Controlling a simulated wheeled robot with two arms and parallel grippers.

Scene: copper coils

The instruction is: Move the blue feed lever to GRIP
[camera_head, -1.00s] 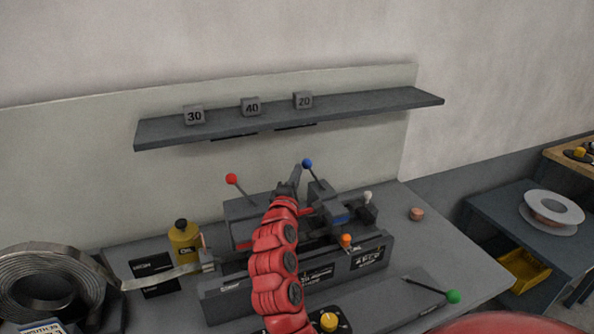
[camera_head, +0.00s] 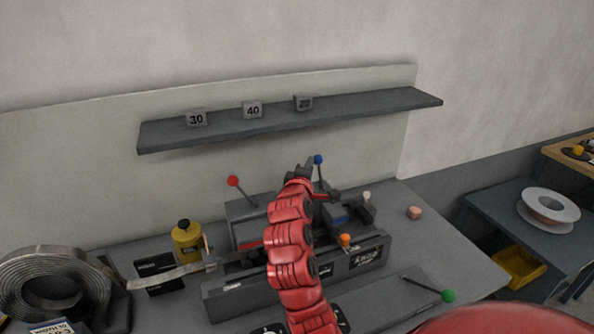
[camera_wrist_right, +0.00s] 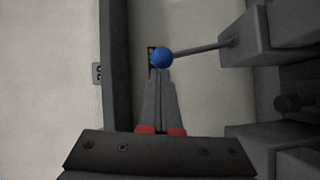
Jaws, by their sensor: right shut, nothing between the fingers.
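The blue feed lever (camera_head: 319,170) has a blue ball knob on a thin rod and stands at the back of the grey machine (camera_head: 300,261). In the right wrist view the blue knob (camera_wrist_right: 162,57) is right at the tips of my right gripper (camera_wrist_right: 158,84), whose fingers are together with nothing between them. In the head view my right gripper (camera_head: 304,172) is beside the knob, on its left. I cannot tell for sure whether the tips touch the knob. My left gripper is not in view. My red right arm hides part of the machine's middle.
A red-knobbed lever (camera_head: 233,182) is left of my arm. Orange (camera_head: 345,240), white (camera_head: 367,196) and green (camera_head: 448,295) knobs are to the right. A shelf (camera_head: 290,118) with numbered blocks is above. A yellow bottle (camera_head: 187,241) and metal coil (camera_head: 50,285) are left.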

